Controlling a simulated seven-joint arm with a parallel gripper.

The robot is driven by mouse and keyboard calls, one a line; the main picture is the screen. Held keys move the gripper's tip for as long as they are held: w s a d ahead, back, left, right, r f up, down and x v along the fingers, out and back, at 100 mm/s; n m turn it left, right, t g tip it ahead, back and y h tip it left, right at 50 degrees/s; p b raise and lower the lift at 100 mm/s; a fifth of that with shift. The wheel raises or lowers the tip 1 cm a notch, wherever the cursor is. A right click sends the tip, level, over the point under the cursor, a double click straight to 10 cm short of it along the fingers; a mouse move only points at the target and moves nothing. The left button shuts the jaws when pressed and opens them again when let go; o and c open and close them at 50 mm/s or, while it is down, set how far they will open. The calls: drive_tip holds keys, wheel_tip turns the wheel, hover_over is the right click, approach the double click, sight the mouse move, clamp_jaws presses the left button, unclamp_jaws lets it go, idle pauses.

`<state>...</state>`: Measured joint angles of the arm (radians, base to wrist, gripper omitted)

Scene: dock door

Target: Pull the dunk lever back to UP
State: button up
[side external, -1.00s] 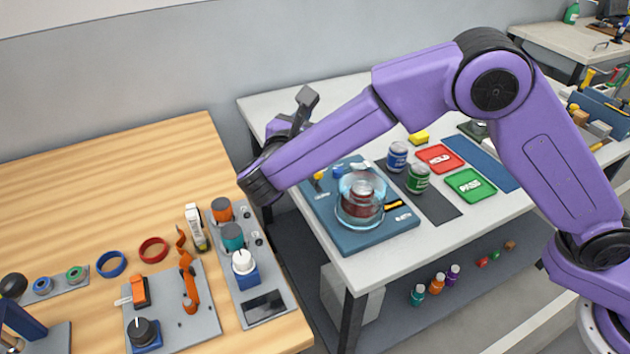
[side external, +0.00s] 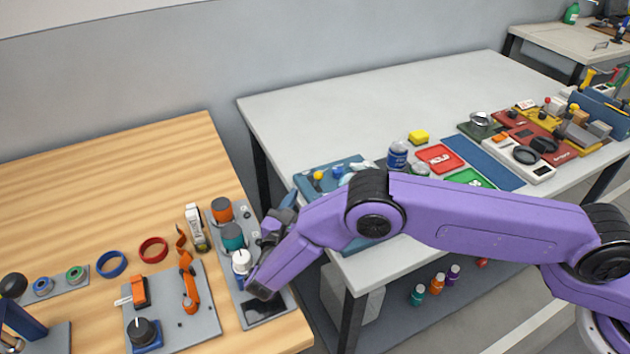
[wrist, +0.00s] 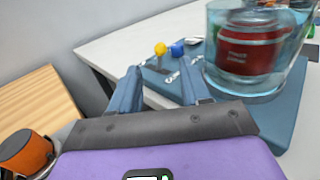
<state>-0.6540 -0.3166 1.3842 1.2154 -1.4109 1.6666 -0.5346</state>
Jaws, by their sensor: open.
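A blue station plate (side external: 303,187) lies on the white bench's near left corner. It carries a small lever with a yellow knob (side external: 318,176) and a blue knob (side external: 337,172); I cannot tell which is the dunk lever. In the wrist view the yellow knob (wrist: 160,48) and blue knob (wrist: 177,49) show just beyond my fingers. A clear round tank (wrist: 284,82) holding a red can (wrist: 247,50) stands on the plate at right. My gripper (wrist: 158,82) is open and empty, apart from both knobs. In the side view my arm hides the tank and much of the plate.
A wooden table (side external: 110,170) with an orange knob (side external: 221,208), a teal knob (side external: 232,236) and other fixtures lies left of my gripper. A blue can (side external: 397,156) and red and green pads stand right of the plate. The back of the white bench is clear.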

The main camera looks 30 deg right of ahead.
sight(317, 178)
drive_tip(key=shift+x, duration=3.75)
drive_tip(key=shift+f, duration=0.2)
clamp_jaws()
